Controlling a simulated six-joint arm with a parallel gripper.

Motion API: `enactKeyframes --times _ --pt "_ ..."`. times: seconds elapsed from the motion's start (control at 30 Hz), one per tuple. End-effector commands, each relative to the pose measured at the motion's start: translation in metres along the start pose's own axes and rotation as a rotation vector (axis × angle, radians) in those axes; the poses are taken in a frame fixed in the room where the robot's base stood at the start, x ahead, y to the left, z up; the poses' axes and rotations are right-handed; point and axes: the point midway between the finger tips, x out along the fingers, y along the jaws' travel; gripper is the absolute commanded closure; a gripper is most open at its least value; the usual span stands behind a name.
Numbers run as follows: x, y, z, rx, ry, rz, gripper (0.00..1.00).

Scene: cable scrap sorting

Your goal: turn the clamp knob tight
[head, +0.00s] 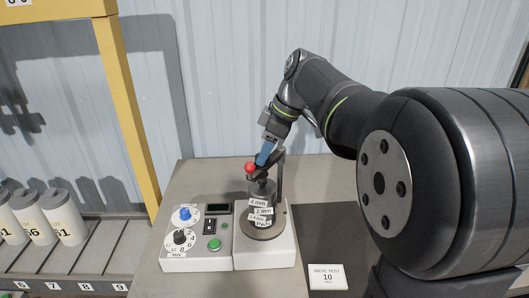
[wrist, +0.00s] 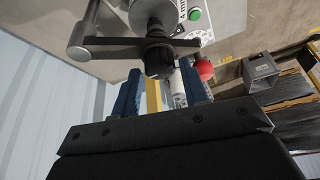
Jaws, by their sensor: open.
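The black clamp knob (wrist: 158,58) sits on a dark clamp bar (wrist: 105,45) in the wrist view. The bar reaches from an upright post (wrist: 80,38) and also shows in the head view over the sieve stack (head: 262,190). My gripper (wrist: 161,82) has blue fingers standing apart, one on each side of the knob's line. The knob appears near the fingertips, between them; I cannot tell whether they touch it. In the head view my gripper (head: 265,155) points down at the clamp and hides most of the knob. A red ball (head: 250,167) is close to the left.
The shaker's control box (head: 197,240) has a blue dial, a black dial and a green button (head: 214,244). A white sieve test card (head: 328,277) lies at the front right. White canisters (head: 63,218) stand on the rack at left. A yellow post (head: 128,120) rises behind.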

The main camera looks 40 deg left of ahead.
Motion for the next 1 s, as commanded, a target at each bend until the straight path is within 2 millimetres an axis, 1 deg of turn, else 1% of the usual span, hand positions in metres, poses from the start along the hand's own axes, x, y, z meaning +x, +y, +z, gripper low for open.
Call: enactKeyframes --times 0.03,0.13,0.4,0.43,0.5,0.6,0.83,1.0 --pt "0.0047 -0.0005 0.0002 0.0 -0.001 -0.003 0.59" --pt "0.0093 -0.0001 0.0001 0.0 0.0 -0.001 0.59" --pt "0.0108 -0.0001 0.0001 0.0 0.0 0.0 0.59" --pt "0.0107 -0.0001 0.0001 0.0 0.0 0.0 0.61" --pt "0.0107 -0.0001 0.0001 0.0 0.0 0.0 0.75" --pt "0.0106 -0.0001 0.0001 0.0 0.0 0.0 0.91" --pt "0.0103 -0.0004 0.0 0.014 0.0 0.005 0.91" --pt "0.0104 -0.0011 -0.0001 0.067 0.0 0.027 0.91"
